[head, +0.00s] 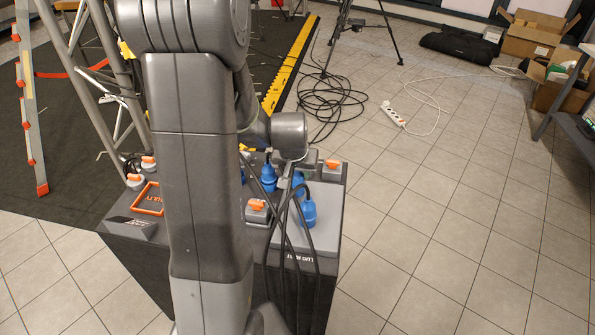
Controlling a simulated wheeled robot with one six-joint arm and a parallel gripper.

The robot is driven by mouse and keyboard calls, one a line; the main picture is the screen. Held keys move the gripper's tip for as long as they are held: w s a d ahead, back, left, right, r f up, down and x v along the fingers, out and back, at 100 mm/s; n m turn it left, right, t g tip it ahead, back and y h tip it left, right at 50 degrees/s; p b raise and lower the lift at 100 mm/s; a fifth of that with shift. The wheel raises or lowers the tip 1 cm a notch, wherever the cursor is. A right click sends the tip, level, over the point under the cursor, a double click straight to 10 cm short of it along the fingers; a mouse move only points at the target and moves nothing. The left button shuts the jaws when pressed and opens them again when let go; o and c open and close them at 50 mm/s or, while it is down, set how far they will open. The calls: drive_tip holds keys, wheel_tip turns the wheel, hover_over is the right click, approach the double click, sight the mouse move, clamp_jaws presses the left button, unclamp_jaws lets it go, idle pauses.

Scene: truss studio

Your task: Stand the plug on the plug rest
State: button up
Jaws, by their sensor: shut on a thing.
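My gripper (291,172) is small and partly hidden at the end of my wrist, above the right part of the dark box top. It is shut on a blue plug, but cables and the wrist blur the grip. One blue plug (308,213) with a black cable shows upright over the grey plug rest (323,244); I cannot tell whether it touches the surface. Another blue plug (268,179) stands farther back and left, with a cable at its top. More blue shows just behind the nearer plug. My arm hides the middle of the box top.
Orange-knobbed grey sockets (257,208) sit on the box top, with an orange-framed panel (149,199) at left. Black cables hang across the front right. A tripod (362,22), white power strip (393,113) and cardboard boxes (533,38) stand beyond. The tiled floor at right is mostly clear.

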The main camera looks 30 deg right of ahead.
drive_tip(key=shift+f, duration=0.2)
drive_tip(key=o, duration=1.1)
drive_tip(key=shift+c, duration=0.2)
drive_tip(key=shift+r, duration=0.1)
drive_tip(key=shift+r, duration=0.3)
drive_tip(key=v, duration=1.1)
drive_tip(key=shift+r, duration=0.3)
drive_tip(key=shift+a, duration=0.1)
